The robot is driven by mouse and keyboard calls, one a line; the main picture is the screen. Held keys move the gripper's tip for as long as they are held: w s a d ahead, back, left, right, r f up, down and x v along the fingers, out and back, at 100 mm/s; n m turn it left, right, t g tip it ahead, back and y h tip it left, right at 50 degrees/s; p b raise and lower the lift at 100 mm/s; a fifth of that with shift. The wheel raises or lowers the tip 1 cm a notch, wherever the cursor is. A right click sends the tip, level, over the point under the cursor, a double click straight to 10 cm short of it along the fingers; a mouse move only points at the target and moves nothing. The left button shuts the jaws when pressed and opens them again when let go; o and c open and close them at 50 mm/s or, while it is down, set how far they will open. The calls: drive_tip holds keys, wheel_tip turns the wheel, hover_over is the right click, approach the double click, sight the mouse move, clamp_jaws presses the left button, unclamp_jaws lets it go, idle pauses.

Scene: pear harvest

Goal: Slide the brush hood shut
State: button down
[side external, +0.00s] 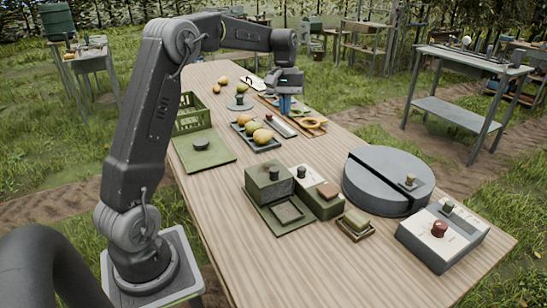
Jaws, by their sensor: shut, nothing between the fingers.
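A green box-shaped hood (268,186) with a dark knob on top stands on a green base on the near half of the table; I take it to be the brush hood. A brownish-grey pad (288,212) lies uncovered on the base in front of it. My gripper (285,109) points down over the far part of the table, well apart from the hood. It is shut and empty. Its fingertips are small here, and whether they touch anything below cannot be told.
A small block on a tray (340,228) sits nearby. Pears, a green crate (192,115) and a green board (225,156) lie farther back.

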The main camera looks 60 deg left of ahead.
drive_tip(key=w+a+f+n+g+h, duration=0.1)
drive_tip(key=a+f+n+h, duration=0.15)
drive_tip(key=a+f, duration=0.55)
hover_over(273, 165)
drive_tip(key=shift+y, duration=0.35)
wheel_tip(273, 165, down, 9)
drive_tip(key=shift+a+r, duration=0.1)
drive_tip(key=d, duration=0.1)
drive_tip(key=s+d, duration=0.1)
drive_tip(key=shift+d, duration=0.3)
drive_tip(key=shift+s+d, duration=0.3)
drive_tip(key=shift+d, duration=0.1)
drive_tip(key=d, duration=1.2)
drive_tip(key=shift+f, duration=0.25)
